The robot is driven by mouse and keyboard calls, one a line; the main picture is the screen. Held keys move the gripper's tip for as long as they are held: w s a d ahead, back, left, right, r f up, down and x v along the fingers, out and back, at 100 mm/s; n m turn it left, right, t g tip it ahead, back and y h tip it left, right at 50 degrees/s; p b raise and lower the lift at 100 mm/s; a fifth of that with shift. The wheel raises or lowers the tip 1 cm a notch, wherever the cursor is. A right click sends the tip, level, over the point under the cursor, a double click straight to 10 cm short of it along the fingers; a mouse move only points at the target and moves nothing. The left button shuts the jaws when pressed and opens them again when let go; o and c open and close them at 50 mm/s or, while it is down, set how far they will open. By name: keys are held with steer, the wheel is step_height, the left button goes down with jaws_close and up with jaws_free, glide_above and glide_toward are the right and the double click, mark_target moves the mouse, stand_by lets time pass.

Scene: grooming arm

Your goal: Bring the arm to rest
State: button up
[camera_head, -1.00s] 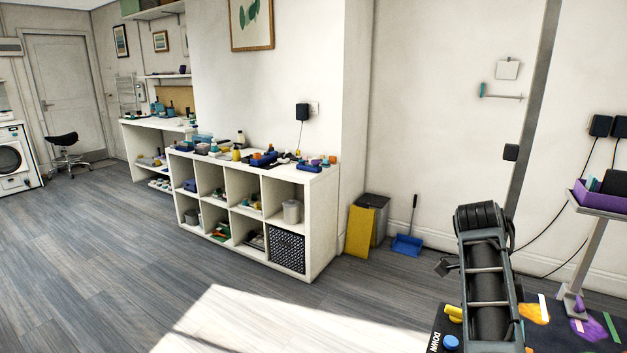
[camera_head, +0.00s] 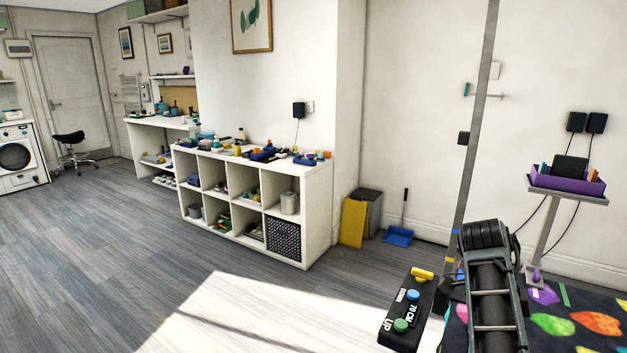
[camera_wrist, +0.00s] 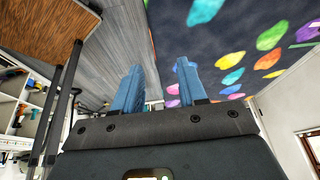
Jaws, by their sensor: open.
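My gripper (camera_wrist: 160,68) shows in the wrist view as two blue fingers standing apart, with nothing between them. It is open and empty. Behind the fingers are grey floor boards and a dark mat with coloured patches (camera_wrist: 250,40). My arm (camera_head: 490,290) shows at the lower right of the head view, with its dark, rounded upper end raised in front of the wall and the mat. The gripper itself cannot be made out in the head view.
A black control box (camera_head: 398,340) with coloured buttons lies left of my arm. A tall grey pole (camera_head: 478,110) rises behind it. A stand holds a purple tray (camera_head: 568,182) at right. A white cube shelf (camera_head: 318,215) stands along the wall.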

steer(key=s+d+f+n+t+h, duration=0.1)
steer(key=s+d+f+n+t, duration=0.1)
steer(key=s+f+n, duration=0.3)
steer(key=s+d+f+n+t+h, duration=0.1)
steer(key=s+d+f+t, duration=0.15)
steer(key=f, duration=0.45)
steer(key=s+a+f+n+t+y, duration=0.1)
steer(key=s+a+f+n+t, duration=0.1)
steer(key=s+n, duration=0.4)
steer(key=s+a+f+n+t, duration=0.2)
steer(key=s+f+n+t, duration=0.1)
steer(key=s, duration=0.5)
steer(key=s+a+r+n+t+y, duration=0.25)
steer(key=s+a+r, duration=0.2)
steer(key=s, duration=0.35)
steer(key=s+a+r+n+t+y, duration=0.1)
steer(key=s+a+r+n+t, duration=0.1)
steer(key=s+a+r+n, duration=0.4)
steer(key=s+a+r+t+y, duration=0.1)
steer(key=s+a+r, duration=0.3)
steer(key=s+r, duration=0.5)
step_height(320, 180, up, 4)
steer(key=shift+s+f+t+y, duration=0.25)
steer(key=shift+t+y, duration=0.1)
steer(key=shift+t, duration=0.55)
